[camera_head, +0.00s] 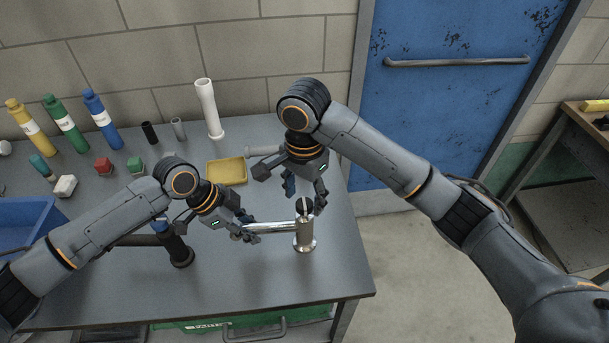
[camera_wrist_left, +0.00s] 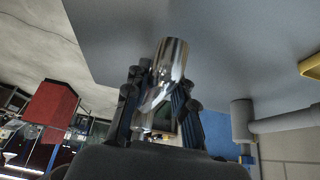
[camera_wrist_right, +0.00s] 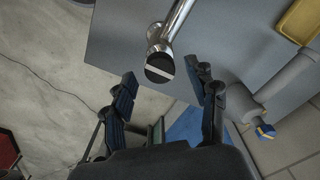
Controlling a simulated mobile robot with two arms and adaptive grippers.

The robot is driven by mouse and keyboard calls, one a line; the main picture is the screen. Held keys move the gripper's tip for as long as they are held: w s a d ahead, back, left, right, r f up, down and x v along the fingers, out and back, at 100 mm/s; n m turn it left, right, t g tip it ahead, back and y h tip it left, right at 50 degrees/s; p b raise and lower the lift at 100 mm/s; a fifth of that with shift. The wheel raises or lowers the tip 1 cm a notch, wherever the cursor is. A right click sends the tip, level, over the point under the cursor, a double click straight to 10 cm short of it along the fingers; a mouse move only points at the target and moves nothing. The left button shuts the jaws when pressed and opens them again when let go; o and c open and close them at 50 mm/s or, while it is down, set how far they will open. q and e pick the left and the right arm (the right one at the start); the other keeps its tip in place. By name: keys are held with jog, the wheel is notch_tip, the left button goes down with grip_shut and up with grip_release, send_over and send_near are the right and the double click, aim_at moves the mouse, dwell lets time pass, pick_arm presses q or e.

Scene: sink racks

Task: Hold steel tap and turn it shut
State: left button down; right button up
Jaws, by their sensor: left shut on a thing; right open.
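The steel tap (camera_head: 304,237) stands upright near the table's right front edge, its shiny spout (camera_head: 277,227) pointing left. On its top is a round black knob with a pale line across it; the knob shows clearly in the right wrist view (camera_wrist_right: 159,69). My left gripper (camera_head: 250,237) is shut on the spout near its free end; in the left wrist view the chrome spout (camera_wrist_left: 172,62) lies between the fingers. My right gripper (camera_head: 304,200) is open and empty, fingers pointing down just above the knob. In the right wrist view the knob lies beyond the fingertips, apart from them.
A black tap (camera_head: 178,246) stands left, partly behind my left arm. A grey tap (camera_head: 264,150) is behind my right gripper. A yellow tray (camera_head: 227,172), a white pipe (camera_head: 208,110), bottles (camera_head: 102,120) and small blocks sit farther back. A blue bin (camera_head: 22,222) is at far left.

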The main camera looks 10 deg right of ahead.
aim_at(304, 203)
notch_tip(304, 203, up, 11)
jog(key=shift+f, duration=0.15)
pick_arm(q)
jog(key=c, duration=1)
grip_release()
jog(key=shift+c, duration=0.2)
